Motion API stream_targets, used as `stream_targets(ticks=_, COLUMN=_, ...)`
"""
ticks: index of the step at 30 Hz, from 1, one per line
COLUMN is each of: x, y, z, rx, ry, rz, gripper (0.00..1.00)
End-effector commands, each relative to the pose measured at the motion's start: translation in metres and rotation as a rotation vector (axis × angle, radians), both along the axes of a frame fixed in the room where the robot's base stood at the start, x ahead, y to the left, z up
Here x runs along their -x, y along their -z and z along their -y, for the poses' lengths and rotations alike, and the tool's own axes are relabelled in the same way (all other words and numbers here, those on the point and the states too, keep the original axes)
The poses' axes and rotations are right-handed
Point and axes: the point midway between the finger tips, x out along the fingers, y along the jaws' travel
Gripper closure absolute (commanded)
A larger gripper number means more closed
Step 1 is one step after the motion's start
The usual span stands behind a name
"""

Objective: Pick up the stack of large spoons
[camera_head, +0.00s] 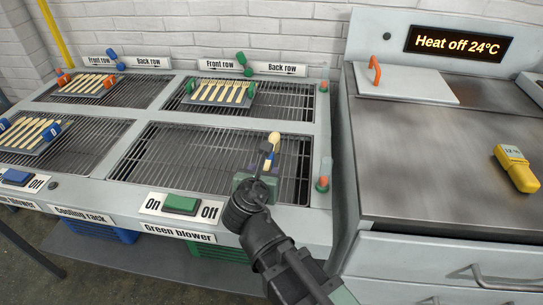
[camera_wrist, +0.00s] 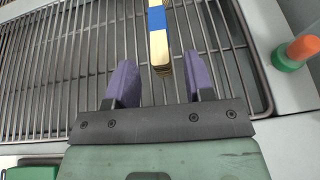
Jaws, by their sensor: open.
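The stack of large spoons (camera_wrist: 157,47) is pale wood with a blue band around it. It lies on the front right rack of the cooling rack. In the head view its rounded end (camera_head: 274,137) shows just beyond my gripper (camera_head: 267,160), which hides part of the rest. In the wrist view my gripper (camera_wrist: 162,75) is open, with purple fingers set wide apart. The near end of the stack is at about the level of the fingertips, between them in the picture, with clear gaps on both sides. Neither finger appears to touch it. The far end is out of the wrist view.
Trays of small spoons stand on the back right rack (camera_head: 222,92), back left rack (camera_head: 88,83) and front left rack (camera_head: 30,133). An orange-and-green knob (camera_wrist: 296,52) sits on the frame at right. A press (camera_head: 410,82) and a yellow device (camera_head: 515,167) are on the right counter.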

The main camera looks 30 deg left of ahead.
Motion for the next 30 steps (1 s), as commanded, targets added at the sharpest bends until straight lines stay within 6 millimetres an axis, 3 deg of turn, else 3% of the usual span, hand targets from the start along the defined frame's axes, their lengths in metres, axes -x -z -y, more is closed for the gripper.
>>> stream_targets(ticks=5, x=-0.029, y=0.016, z=-0.012, rx=-0.001, ry=0.003, rz=-0.001, gripper=0.52)
stream_targets(ticks=11, x=-0.031, y=0.014, z=-0.011, rx=-0.001, ry=0.000, rz=0.000, gripper=0.52)
stream_targets(ticks=21, x=-0.030, y=0.014, z=-0.011, rx=-0.001, ry=0.000, rz=-0.001, gripper=1.00)
stream_targets(ticks=30, x=-0.030, y=0.013, z=-0.011, rx=-0.001, ry=0.000, rz=-0.001, gripper=1.00)
